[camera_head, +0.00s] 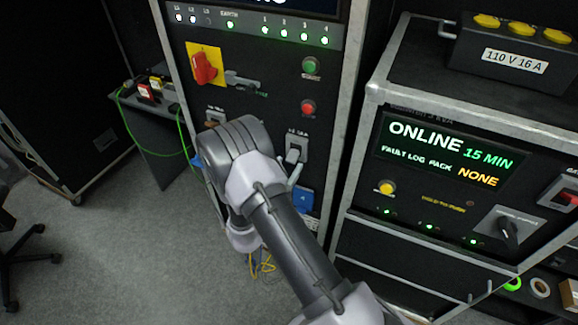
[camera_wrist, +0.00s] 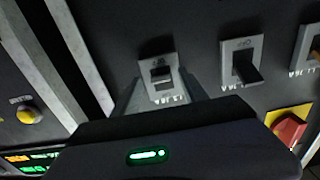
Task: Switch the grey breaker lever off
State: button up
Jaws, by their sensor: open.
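A breaker with a pale grey plate and a small lever (camera_head: 293,153) sits on the black panel, just right of my wrist in the head view. I take it to be the nearest breaker in the wrist view (camera_wrist: 161,76), where its lever shows light and dark faces. My gripper (camera_wrist: 164,97) is open, with grey fingers partly visible on either side below that breaker. Its dark housing hides their lower parts. I cannot tell whether a finger touches the lever. In the head view my arm covers most of the gripper.
A second breaker with a dark lever (camera_wrist: 242,66) stands beside it, and another at the right edge. A red rotary switch (camera_head: 204,66) on yellow, a grey handle (camera_head: 240,82) and green (camera_head: 309,66) and red (camera_head: 307,108) buttons are above. A black cabinet (camera_head: 450,150) stands right.

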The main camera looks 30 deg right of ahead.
jog(key=shift+x, duration=0.85)
grip_shut()
jog(key=b, duration=0.4)
jog(key=f+t+h+b, duration=0.1)
jog(key=b, duration=0.4)
jog(key=shift+w+d+h, duration=0.1)
jog(key=shift+d+h, duration=0.1)
jog(key=shift+h, duration=0.1)
grip_release()
